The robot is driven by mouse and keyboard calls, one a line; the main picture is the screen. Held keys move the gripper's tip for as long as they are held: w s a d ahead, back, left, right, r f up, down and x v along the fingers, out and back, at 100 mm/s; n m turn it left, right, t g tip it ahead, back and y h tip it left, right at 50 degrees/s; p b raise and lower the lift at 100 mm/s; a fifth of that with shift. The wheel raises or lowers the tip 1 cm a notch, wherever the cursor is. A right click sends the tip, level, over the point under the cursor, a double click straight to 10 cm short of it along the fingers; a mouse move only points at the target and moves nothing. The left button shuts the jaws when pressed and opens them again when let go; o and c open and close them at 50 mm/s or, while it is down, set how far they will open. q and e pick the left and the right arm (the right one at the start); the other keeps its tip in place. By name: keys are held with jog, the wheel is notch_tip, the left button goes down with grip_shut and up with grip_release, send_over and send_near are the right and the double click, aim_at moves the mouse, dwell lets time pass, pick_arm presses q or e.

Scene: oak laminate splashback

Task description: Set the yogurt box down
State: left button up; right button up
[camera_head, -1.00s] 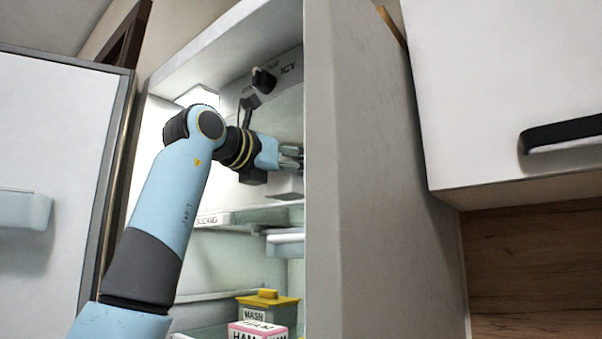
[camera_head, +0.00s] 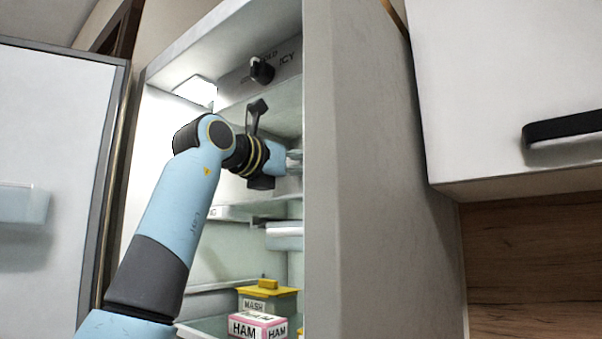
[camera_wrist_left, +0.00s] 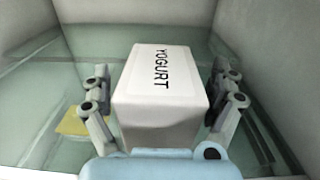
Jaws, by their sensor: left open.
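The yogurt box (camera_wrist_left: 160,85), white with YOGURT in black letters on top, fills the middle of the left wrist view. It sits between the two fingers of my left gripper (camera_wrist_left: 162,95), which is open with a finger apart on either side. What bears the box is hidden under it; a glassy shelf (camera_wrist_left: 85,50) shows around it. In the head view my left gripper (camera_head: 294,160) reaches into the upper fridge, its tips mostly hidden by the fridge's side wall. The box cannot be made out there. My right gripper is not in view.
The fridge's side wall (camera_head: 385,180) closes off the right. Lower down stand a pink-edged HAM box (camera_head: 245,326) and a yellow-lidded MASH container (camera_head: 253,304). A black dial (camera_head: 262,70) is at the fridge top. The open door (camera_head: 60,150) stands at left.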

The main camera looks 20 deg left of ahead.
pick_arm(q)
jog(key=shift+r, duration=0.2)
jog(key=b+v, duration=0.4)
jog(key=v, duration=0.8)
jog(key=shift+f, duration=0.15)
